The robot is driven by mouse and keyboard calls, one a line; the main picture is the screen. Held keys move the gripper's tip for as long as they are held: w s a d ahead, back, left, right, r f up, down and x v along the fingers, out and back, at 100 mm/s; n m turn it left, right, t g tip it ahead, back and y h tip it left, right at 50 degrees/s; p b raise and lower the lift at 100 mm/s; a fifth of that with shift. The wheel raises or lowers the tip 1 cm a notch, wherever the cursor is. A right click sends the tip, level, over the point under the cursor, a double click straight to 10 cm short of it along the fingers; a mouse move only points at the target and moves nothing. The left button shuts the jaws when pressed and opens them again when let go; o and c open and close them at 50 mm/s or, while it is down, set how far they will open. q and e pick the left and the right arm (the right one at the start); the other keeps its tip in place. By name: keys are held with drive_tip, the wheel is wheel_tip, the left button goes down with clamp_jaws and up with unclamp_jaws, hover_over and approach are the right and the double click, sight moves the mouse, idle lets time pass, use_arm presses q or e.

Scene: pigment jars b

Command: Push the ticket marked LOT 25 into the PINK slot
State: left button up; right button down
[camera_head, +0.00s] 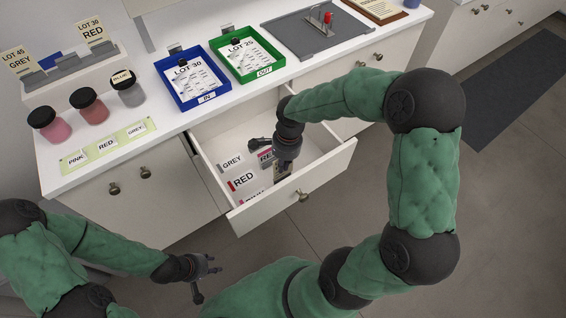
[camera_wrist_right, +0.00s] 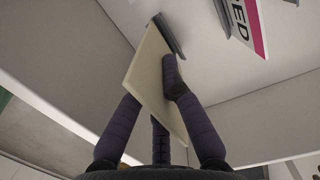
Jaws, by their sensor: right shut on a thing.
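My right gripper (camera_head: 284,170) reaches down into the open drawer (camera_head: 330,155). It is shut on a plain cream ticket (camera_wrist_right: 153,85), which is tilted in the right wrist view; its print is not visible. The ticket's far end is beside a dark strip (camera_wrist_right: 169,35); I cannot tell whether it is inside it. In the drawer stand labels reading GREY (camera_head: 231,161), RED (camera_head: 243,181) and a third (camera_head: 252,198), partly cut off by the drawer front, that seems to read PINK. My left gripper (camera_head: 208,272) is open and empty, low in front of the cabinet.
A green tray (camera_head: 270,68) holds a sheet marked LOT 25; a blue tray (camera_head: 205,103) holds one marked LOT 30. Several lidded jars (camera_head: 50,122) stand behind a PINK, RED, GREY strip (camera_head: 125,145). A rack (camera_head: 75,68) holds LOT 45 GREY and LOT 30 RED tickets.

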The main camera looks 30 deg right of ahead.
drive_tip(key=shift+f+b, duration=1.45)
drive_tip(key=shift+f, duration=0.7)
drive_tip(key=shift+r, duration=0.1)
drive_tip(key=c, duration=1.3)
unclamp_jaws()
drive_tip(key=shift+r+p, duration=2.4)
drive_tip(key=shift+r, duration=0.6)
